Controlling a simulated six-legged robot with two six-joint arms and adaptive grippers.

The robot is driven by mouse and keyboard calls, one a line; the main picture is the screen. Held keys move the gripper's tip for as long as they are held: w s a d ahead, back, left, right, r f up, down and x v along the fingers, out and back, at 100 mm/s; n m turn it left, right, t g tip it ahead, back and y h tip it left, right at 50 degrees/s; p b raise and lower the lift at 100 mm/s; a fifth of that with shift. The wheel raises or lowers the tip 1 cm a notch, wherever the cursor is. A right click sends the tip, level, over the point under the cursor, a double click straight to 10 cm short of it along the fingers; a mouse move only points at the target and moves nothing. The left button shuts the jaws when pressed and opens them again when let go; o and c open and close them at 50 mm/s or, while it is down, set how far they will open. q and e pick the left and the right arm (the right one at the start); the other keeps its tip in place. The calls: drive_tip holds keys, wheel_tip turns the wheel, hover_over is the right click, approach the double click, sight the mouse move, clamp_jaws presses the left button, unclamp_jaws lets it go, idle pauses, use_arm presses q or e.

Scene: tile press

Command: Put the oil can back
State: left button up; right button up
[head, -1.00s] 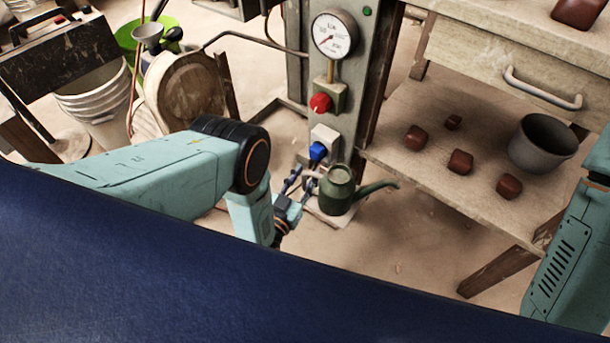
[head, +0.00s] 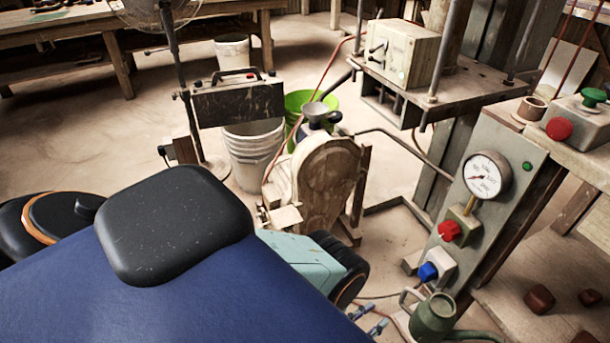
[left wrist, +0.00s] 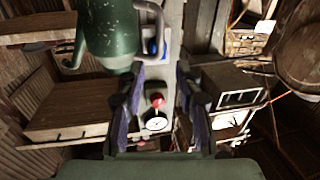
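The green oil can (head: 434,318) stands at the foot of the press column, cut off by the bottom edge of the head view. Its spout points right and its handle faces my left gripper (head: 369,320), just to its left. In the left wrist view the can (left wrist: 112,38) is at the upper left, with its grey handle near the left fingertip. The fingers of my left gripper (left wrist: 161,72) are apart there. I cannot tell whether they touch the handle. My right gripper is not in view.
The press column (head: 490,228) carries a gauge (head: 487,175), a red knob (head: 449,231) and a blue knob (head: 428,271). A round wooden-faced machine (head: 327,182), white buckets (head: 254,160) and a green bucket (head: 300,103) stand behind. Dark red blocks (head: 540,298) lie on a shelf at right.

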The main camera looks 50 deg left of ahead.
use_arm(q)
drive_tip(key=s+a+n+g+y, duration=0.1)
drive_tip(key=s+a+g+y, duration=0.3)
drive_tip(key=g, duration=0.6)
drive_tip(key=s+a+r+g, duration=0.1)
drive_tip(key=s+r+g, duration=0.3)
drive_tip(key=s, duration=0.5)
drive_tip(key=s+r+n+g, duration=0.1)
drive_tip(key=s+r+g, duration=0.2)
drive_tip(key=s, duration=0.5)
drive_tip(key=shift+s+a+r+g+h, duration=0.35)
drive_tip(key=shift+s+r+g+h, duration=0.05)
drive_tip(key=shift+r, duration=0.05)
drive_tip(key=shift+s, duration=0.1)
